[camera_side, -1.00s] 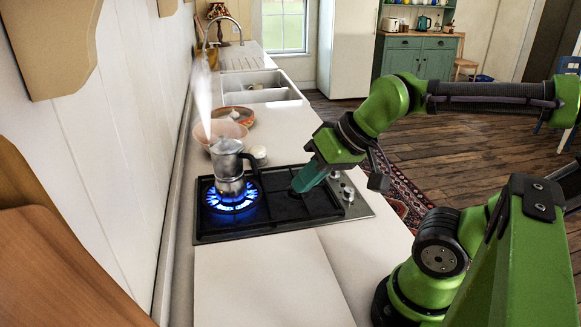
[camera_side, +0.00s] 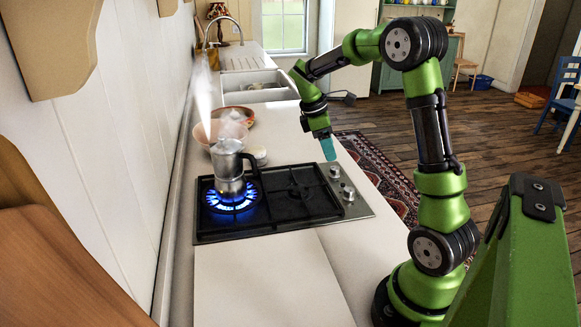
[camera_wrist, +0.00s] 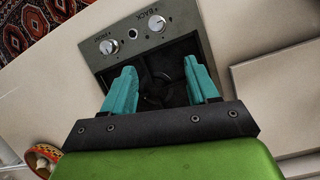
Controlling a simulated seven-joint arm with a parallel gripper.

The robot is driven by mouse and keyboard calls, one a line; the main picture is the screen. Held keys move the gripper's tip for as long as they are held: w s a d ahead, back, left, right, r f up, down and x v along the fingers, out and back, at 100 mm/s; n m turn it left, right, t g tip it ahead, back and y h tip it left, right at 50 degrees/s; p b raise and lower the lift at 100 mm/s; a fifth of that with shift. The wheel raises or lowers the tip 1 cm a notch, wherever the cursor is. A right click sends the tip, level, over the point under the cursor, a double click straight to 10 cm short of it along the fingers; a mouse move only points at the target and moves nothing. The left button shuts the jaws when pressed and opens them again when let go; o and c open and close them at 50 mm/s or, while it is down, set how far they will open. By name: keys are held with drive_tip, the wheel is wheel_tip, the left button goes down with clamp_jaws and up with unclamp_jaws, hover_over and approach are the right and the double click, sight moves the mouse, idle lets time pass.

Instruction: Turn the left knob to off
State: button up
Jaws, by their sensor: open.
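The black cooktop with a steel panel (camera_side: 280,225) has a lit burner with blue flames (camera_side: 230,203) on its left side. Two silver knobs sit on its right panel, one farther (camera_side: 335,171) and one nearer (camera_side: 348,191) in the side view. The wrist view shows them as a left knob (camera_wrist: 108,47) and a right knob (camera_wrist: 157,23), the right one beside the label "BACK". Their exact pointer angles are too small to read. My gripper (camera_side: 328,150) is above the far end of the knob panel, apart from the knobs. In the wrist view its teal fingers (camera_wrist: 160,66) are spread and empty.
A steaming metal moka pot (camera_side: 229,166) stands on the lit burner. A bowl (camera_side: 222,132), a plate (camera_side: 238,114) and a small white cup (camera_side: 258,155) stand behind the cooktop. The front counter (camera_side: 265,285) is clear.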

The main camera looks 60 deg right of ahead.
drive_tip(key=r+n, duration=0.1)
drive_tip(key=n, duration=0.2)
approach(349, 189)
drive_tip(key=x, duration=0.8)
drive_tip(key=shift+f, duration=0.2)
drive_tip(key=c, duration=1)
drive_tip(key=shift+m, duration=0.3)
drive_tip(key=shift+c, duration=0.2)
